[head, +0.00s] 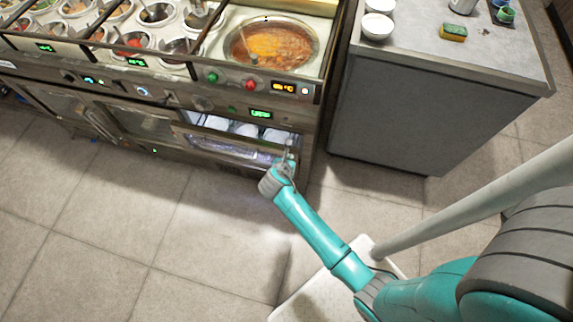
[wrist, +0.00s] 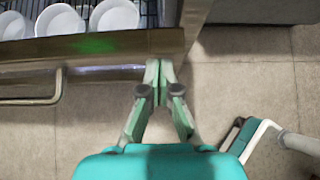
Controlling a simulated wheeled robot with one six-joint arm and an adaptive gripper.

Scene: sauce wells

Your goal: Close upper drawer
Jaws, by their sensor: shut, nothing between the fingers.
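The upper drawer (head: 225,147) stands pulled out from the steel counter unit, below the control panel, with white bowls (head: 243,129) inside. In the wrist view its front edge (wrist: 95,45) runs across the upper left, with a bar handle (wrist: 58,88) at the left and bowls (wrist: 60,19) behind it. My gripper (head: 288,150) is at the right end of the drawer front. In the wrist view its fingers (wrist: 158,70) are shut and empty, with the tips close to the front's right end. I cannot tell whether they touch it.
The counter unit (head: 172,97) holds several sauce wells and a large soup pot (head: 270,45) on top. A grey cabinet (head: 410,115) stands to the right, with bowls (head: 377,26) and a sponge (head: 453,32) on it. The tiled floor (head: 130,215) in front is clear.

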